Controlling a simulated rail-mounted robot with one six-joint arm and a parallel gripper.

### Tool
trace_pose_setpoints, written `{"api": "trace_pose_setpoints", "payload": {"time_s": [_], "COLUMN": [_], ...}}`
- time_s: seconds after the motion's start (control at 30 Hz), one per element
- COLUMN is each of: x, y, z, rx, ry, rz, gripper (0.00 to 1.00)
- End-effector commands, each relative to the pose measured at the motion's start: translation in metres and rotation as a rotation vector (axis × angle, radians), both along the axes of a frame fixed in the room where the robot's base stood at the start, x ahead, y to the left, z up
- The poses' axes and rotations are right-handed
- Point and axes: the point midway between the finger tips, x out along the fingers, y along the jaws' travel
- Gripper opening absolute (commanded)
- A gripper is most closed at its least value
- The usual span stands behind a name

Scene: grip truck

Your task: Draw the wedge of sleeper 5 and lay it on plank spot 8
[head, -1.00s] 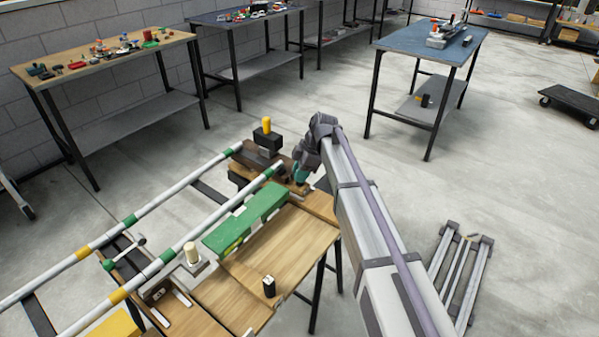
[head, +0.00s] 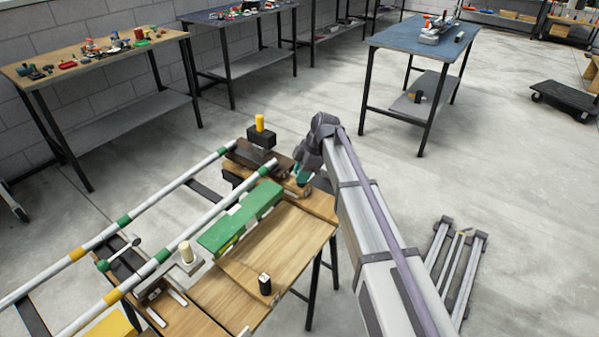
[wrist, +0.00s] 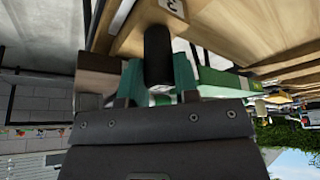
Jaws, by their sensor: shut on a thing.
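My gripper (head: 303,178) is at the far end of the wooden bench, beside the dark brown sleeper (head: 240,157) under the rail ends. In the wrist view its teal fingers (wrist: 158,82) are shut on a black round-ended piece, likely the wedge (wrist: 158,55). Its lower part is hidden between the fingers. In the head view the arm hides most of the held piece. A white tag marked 3 (wrist: 172,7) is on the wood above the piece in the wrist view. I cannot read sleeper 5 or plank spot 8 anywhere.
Two white rails (head: 185,242) with green and yellow bands run along the left. A black block with a yellow peg (head: 261,136) stands behind the gripper.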

Motion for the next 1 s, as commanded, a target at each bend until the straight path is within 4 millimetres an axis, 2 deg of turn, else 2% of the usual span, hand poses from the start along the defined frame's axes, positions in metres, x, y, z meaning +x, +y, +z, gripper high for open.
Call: {"api": "trace_pose_setpoints", "payload": {"time_s": [1.0], "x": [-0.013], "y": [-0.02], "z": [0.0], "rx": [-0.001], "ry": [0.0], "rz": [0.0], "gripper": [0.03]}}
